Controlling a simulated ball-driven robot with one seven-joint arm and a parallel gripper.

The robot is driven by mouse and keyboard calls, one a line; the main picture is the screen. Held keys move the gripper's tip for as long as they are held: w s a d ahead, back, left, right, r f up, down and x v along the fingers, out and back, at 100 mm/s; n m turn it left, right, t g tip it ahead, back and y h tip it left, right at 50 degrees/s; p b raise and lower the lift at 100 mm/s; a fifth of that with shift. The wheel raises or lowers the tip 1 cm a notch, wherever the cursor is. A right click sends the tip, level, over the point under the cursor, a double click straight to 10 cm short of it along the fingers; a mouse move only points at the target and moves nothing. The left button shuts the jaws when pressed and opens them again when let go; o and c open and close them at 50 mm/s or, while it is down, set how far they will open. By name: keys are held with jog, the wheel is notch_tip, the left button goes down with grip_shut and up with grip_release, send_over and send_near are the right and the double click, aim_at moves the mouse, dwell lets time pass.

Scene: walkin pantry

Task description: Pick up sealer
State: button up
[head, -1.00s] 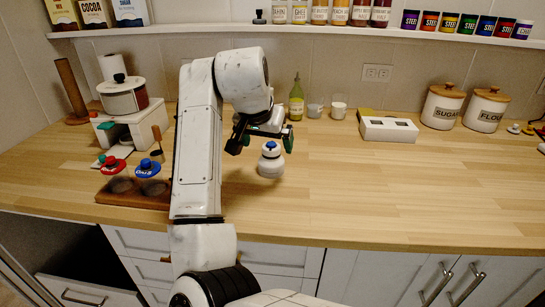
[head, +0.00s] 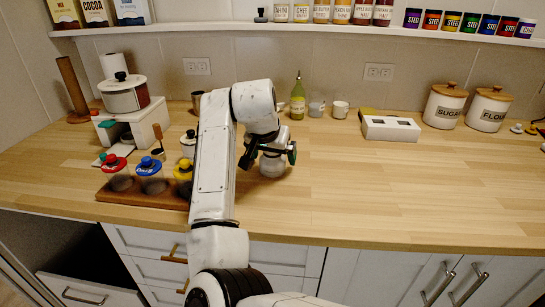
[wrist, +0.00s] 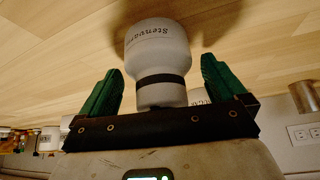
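A white, rounded, bottle-shaped device, which looks to be the sealer (head: 271,168), stands on the wooden counter. My gripper (head: 270,152) is over its upper part and hides its top in the head view. In the wrist view the sealer (wrist: 158,50) shows dark lettering and a dark band around its narrower part. It lies between the two green fingers of my gripper (wrist: 160,88). The fingers are apart, with a visible gap on each side of the sealer, so the gripper is open and not holding it.
To the left are a wooden rack (head: 130,196) with several colored-lid jars and a white pot (head: 123,95) on a stand. Behind stand a green bottle (head: 297,100), small cups (head: 340,109) and a white box (head: 390,127).

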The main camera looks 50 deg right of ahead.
jog(key=c, duration=1.1)
jog(key=shift+r, duration=0.1)
jog(key=shift+c, duration=0.2)
